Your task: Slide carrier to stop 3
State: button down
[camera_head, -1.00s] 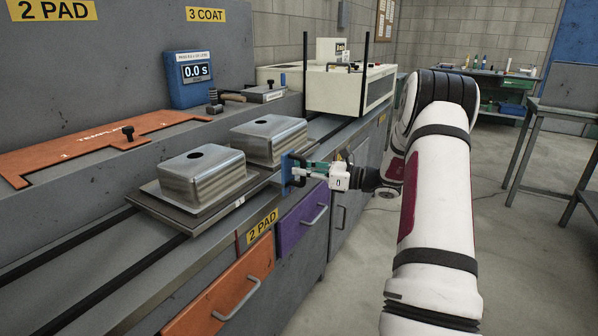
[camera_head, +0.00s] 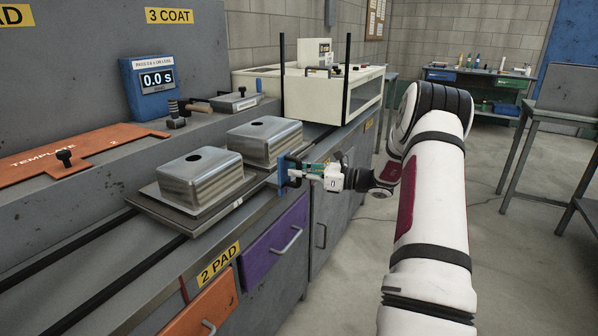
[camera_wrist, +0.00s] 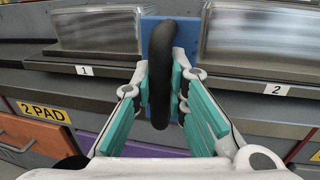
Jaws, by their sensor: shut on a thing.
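The carrier is a dark flat plate (camera_head: 170,212) on the counter rails, bearing two upturned metal sinks, a near one (camera_head: 200,178) and a far one (camera_head: 264,141). A blue bracket (camera_head: 283,174) stands at its front side; the wrist view shows a black upright handle (camera_wrist: 160,75) in front of this bracket (camera_wrist: 150,24). My gripper (camera_head: 292,170) is shut on the handle, with its teal fingers on both sides of it (camera_wrist: 162,90). The carrier is short of the cream booth (camera_head: 335,92) at the rails' far end. The yellow 3 COAT sign (camera_head: 183,15) is on the wall panel.
Two black rails (camera_head: 75,233) run along the counter. An orange template (camera_head: 60,155), a blue timer (camera_head: 152,88) reading 0.0 s and small tools lie on the back ledge. Two black posts (camera_head: 347,80) stand by the booth.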

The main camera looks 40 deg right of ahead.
jog(key=shift+d+f, duration=0.1)
jog(key=c, duration=1.6)
grip_release()
jog(key=shift+o, duration=0.2)
jog(key=v, duration=1.2)
